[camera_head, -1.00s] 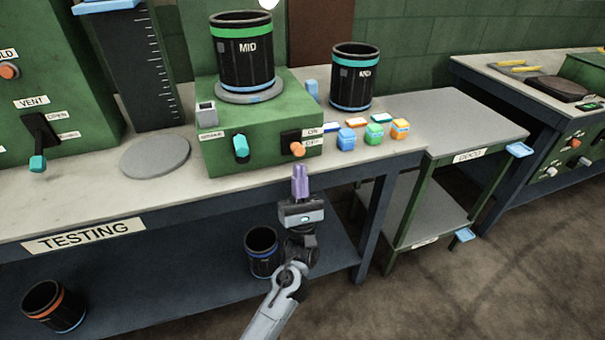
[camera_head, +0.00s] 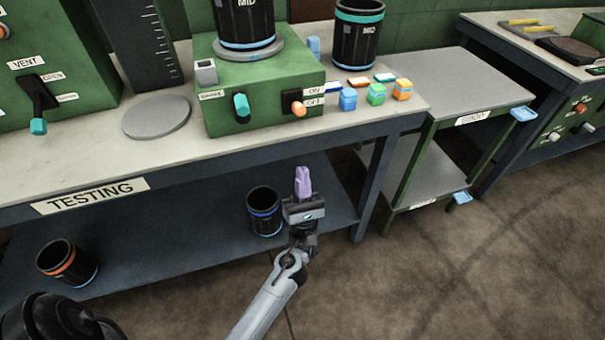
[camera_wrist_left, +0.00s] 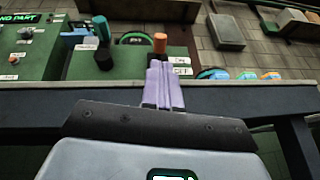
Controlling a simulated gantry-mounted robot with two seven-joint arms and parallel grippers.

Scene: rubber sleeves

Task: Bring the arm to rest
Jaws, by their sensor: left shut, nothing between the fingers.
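My left gripper (camera_head: 303,183) shows in the head view in front of the testing table (camera_head: 60,180), below the level of its top. Its purple fingers are shut with nothing between them. In the left wrist view the shut fingers (camera_wrist_left: 162,86) point up toward the table edge, with the orange switch (camera_wrist_left: 160,43) of the green box beyond their tips. The gripper looks apart from the table and the box. My right gripper does not show; a dark rounded part at the bottom left of the head view is unclear.
A black sleeve with a blue band (camera_head: 264,211) stands on the lower shelf close to the gripper. An orange-banded sleeve (camera_head: 67,263) is further left. The green box (camera_head: 265,95) bears a sleeve; another sleeve (camera_head: 357,35) and small colored blocks (camera_head: 376,93) stand right. Floor (camera_head: 440,270) is clear.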

